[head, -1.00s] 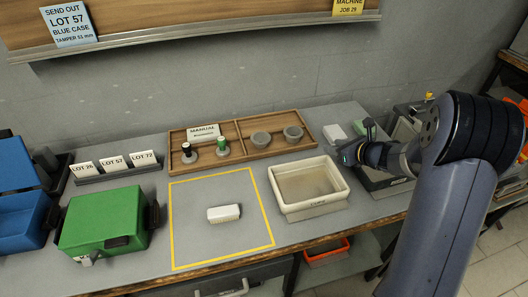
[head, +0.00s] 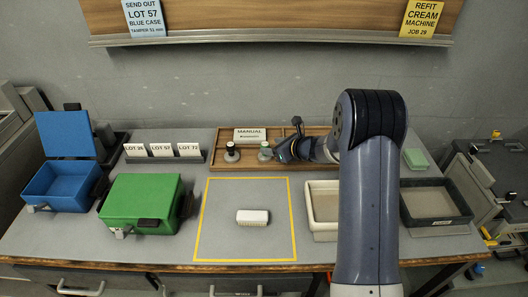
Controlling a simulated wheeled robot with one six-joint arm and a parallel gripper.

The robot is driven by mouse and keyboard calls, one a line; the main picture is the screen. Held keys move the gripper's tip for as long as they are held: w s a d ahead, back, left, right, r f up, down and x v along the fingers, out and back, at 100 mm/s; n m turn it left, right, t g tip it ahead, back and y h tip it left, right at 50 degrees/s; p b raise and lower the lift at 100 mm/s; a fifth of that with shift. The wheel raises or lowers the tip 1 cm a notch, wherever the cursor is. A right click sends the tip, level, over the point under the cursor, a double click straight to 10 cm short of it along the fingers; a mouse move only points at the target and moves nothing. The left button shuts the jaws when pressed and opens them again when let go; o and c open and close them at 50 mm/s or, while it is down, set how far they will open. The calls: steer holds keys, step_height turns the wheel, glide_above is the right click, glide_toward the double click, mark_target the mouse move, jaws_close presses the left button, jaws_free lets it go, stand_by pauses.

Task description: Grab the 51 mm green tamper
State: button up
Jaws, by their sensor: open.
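The green tamper (head: 265,149) stands upright in the left part of the wooden tray at the back of the bench. Its handle top is green. A black-handled tamper (head: 232,151) stands to its left in the same tray. My gripper (head: 279,150) is just right of the green tamper, low over the tray, and open. The small view does not show whether the fingers are around the handle or only beside it. The tamper sizes cannot be read. My arm hides the tray's right part.
The wooden tray (head: 202,160) holds a "MANUAL" card (head: 250,135). A cream bin (head: 322,225) is partly behind my arm.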

mark_target(267, 145)
steer(key=p+x, duration=0.1)
steer(key=x, duration=0.3)
steer(key=shift+a, duration=0.3)
jaws_close()
stand_by(0.3)
